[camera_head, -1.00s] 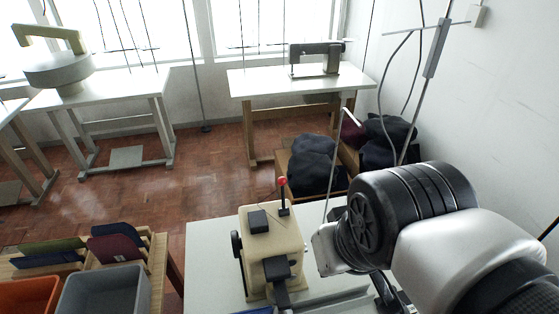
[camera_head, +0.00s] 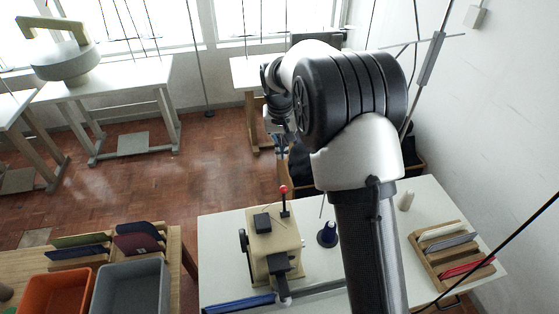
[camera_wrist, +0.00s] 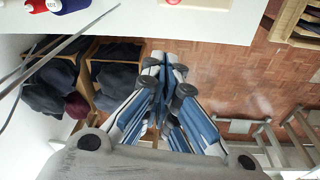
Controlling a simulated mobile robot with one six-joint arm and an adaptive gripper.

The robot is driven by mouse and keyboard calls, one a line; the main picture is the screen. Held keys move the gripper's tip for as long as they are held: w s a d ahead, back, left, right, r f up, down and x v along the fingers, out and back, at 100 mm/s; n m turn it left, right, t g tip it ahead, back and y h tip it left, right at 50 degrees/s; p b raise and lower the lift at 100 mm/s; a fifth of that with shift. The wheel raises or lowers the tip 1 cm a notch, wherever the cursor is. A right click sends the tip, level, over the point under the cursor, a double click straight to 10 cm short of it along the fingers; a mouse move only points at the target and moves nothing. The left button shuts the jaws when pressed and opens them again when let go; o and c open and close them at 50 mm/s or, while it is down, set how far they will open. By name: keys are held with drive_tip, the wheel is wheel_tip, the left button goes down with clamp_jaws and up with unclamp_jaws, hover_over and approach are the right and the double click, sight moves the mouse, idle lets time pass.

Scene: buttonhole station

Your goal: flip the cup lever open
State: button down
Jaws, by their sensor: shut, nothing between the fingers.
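The beige machine (camera_head: 275,244) stands on the white table in the head view. A short upright lever with a red ball knob (camera_head: 284,189) rises from its far side. I cannot tell for certain whether this is the cup lever. My gripper (camera_head: 281,151) is beyond the table's far edge, above and apart from the red knob, partly hidden by my arm. In the wrist view my gripper (camera_wrist: 166,66) is shut and empty, its blue-padded fingers together over the floor. The machine is not clearly recognisable in the wrist view.
A dark blue thread cone (camera_head: 327,235) stands right of the machine. A wooden rack (camera_head: 452,252) with coloured pieces is farther right. Orange (camera_head: 54,296) and grey (camera_head: 130,288) bins are at left. Bins of dark cloth (camera_wrist: 50,83) stand beyond the table.

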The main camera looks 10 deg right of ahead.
drive_tip(key=shift+w+f, duration=0.1)
drive_tip(key=shift+f, duration=0.05)
drive_tip(key=shift+f, duration=0.1)
wheel_tip(320, 180, down, 9)
drive_tip(key=s, duration=0.2)
drive_tip(key=shift+s+b, duration=0.25)
drive_tip(key=shift+b, duration=0.2)
drive_tip(key=shift+a, duration=0.1)
drive_tip(key=shift+b, duration=0.3)
